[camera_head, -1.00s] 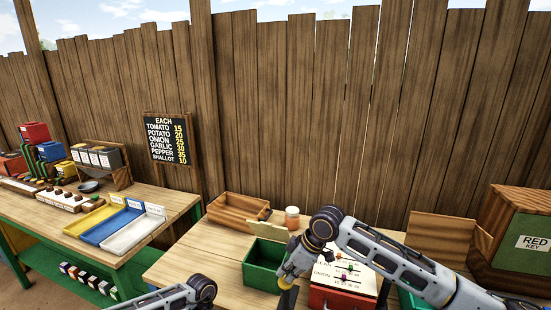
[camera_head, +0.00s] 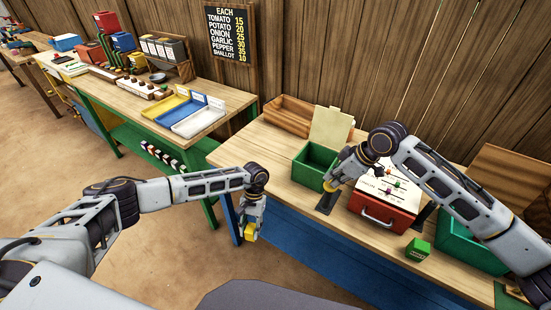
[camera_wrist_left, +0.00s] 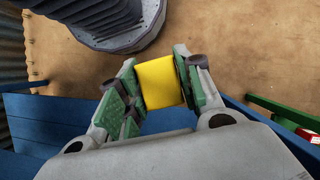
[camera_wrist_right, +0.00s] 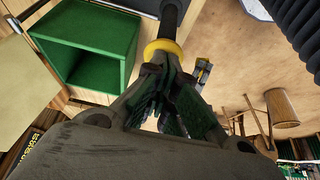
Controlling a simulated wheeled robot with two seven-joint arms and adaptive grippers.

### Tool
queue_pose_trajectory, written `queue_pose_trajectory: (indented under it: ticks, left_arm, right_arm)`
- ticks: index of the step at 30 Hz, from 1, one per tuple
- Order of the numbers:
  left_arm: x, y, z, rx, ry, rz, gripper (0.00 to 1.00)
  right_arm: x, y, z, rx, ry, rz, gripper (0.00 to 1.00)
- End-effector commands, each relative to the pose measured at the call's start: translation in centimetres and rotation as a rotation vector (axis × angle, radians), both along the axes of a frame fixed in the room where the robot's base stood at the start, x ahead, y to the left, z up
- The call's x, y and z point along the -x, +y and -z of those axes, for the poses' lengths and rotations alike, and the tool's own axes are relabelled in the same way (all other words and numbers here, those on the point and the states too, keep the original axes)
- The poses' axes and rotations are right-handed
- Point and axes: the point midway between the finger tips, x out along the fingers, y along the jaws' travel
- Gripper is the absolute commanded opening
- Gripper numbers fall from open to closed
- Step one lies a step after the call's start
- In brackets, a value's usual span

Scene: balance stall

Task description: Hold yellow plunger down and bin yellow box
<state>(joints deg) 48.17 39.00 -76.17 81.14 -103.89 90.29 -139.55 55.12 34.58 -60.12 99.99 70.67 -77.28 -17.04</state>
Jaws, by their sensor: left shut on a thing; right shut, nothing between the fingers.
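A yellow box (camera_head: 249,232) is held in my left gripper (camera_head: 250,227), beyond the table's front left edge and above the floor. In the left wrist view the yellow box (camera_wrist_left: 158,83) sits between the green-padded fingers. My right gripper (camera_head: 331,181) is shut and empty at the yellow plunger (camera_head: 328,187), on a dark post in front of the open green bin (camera_head: 316,178). In the right wrist view the plunger's yellow ring (camera_wrist_right: 162,48) is right at the fingertips. How far down it is pressed I cannot tell. A cream flap (camera_head: 330,127) stands behind the bin.
A red drawer case (camera_head: 384,213) with a cream top stands right of the plunger. A small green box (camera_head: 418,249) and another green bin (camera_head: 468,246) lie farther right. A wooden tray (camera_head: 290,113) is behind. The left bench holds yellow, blue and white trays (camera_head: 197,121).

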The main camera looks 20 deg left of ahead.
Motion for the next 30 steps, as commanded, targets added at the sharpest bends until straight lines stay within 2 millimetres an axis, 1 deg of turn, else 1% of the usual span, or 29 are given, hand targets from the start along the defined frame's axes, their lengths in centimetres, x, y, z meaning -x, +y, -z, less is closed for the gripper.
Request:
queue_pose_trajectory:
  ticks: [5, 11, 30]
  left_arm:
    - [-0.2, -0.2, -0.2, 0.002, -0.001, -0.016, 0.10]
    - [-0.9, -0.8, -1.0, 0.001, -0.001, -0.100, 0.10]
    - [-4.5, -4.6, -6.2, 0.001, 0.000, -0.624, 0.10]
  right_arm:
    - [0.0, 0.0, 0.1, 0.002, 0.001, 0.000, 0.00]
    - [0.0, 0.0, 0.1, 0.002, 0.001, 0.000, 0.00]
    - [0.0, 0.0, 0.1, 0.001, 0.001, 0.000, 0.00]
